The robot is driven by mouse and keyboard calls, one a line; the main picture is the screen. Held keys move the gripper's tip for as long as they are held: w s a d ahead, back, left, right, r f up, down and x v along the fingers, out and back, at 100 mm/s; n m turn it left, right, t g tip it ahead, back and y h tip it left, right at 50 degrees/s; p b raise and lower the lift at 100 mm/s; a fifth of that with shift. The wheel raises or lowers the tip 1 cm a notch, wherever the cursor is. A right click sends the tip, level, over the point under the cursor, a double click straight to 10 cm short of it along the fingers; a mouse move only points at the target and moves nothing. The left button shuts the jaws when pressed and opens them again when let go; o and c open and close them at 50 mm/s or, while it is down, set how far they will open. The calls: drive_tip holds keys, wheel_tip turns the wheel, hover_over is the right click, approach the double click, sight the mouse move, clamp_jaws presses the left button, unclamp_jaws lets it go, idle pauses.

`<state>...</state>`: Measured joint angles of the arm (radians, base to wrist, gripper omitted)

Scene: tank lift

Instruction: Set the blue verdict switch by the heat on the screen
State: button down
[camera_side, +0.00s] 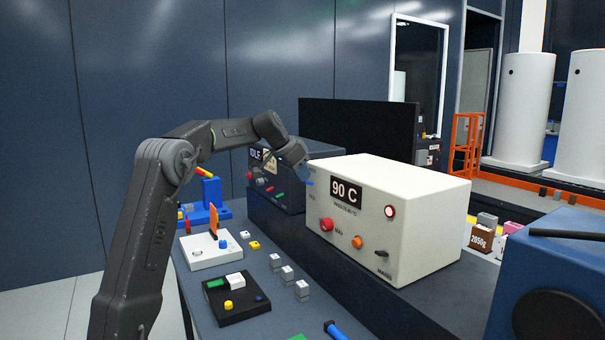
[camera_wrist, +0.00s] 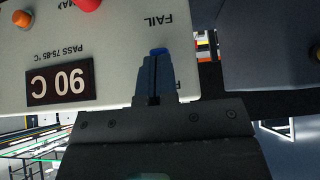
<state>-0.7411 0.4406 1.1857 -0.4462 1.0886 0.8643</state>
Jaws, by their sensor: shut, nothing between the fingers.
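The cream tester box (camera_side: 420,212) has a dark screen (camera_side: 346,192) that reads 90 C. The screen also shows upside down in the wrist view (camera_wrist: 60,84), beside the print "PASS 75-85 °C". The small blue verdict switch (camera_side: 309,183) is on the box's front face, left of the screen in the side view. In the wrist view the blue switch (camera_wrist: 158,51) shows just past my fingertips, near the word FAIL; the other label is mostly hidden by my fingers. My gripper (camera_side: 304,164) is shut and empty, close at the switch. I cannot tell whether they touch.
The box front also has a red button (camera_side: 326,225), an orange knob (camera_side: 357,242) and a dark lever (camera_side: 381,253). A dark blue box marked IDLE (camera_side: 290,195) stands close behind my gripper. Small blocks and fixtures lie on the bench (camera_side: 262,318) in front.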

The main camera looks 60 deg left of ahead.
drive_tip(key=shift+s+f+t, duration=0.4)
drive_tip(key=shift+s+f, duration=0.2)
drive_tip(key=shift+f, duration=0.35)
drive_tip(key=shift+r, duration=0.15)
drive_tip(key=shift+r, duration=0.65)
drive_tip(key=s+r, duration=0.4)
drive_tip(key=s, duration=0.5)
drive_tip(key=shift+r, duration=0.1)
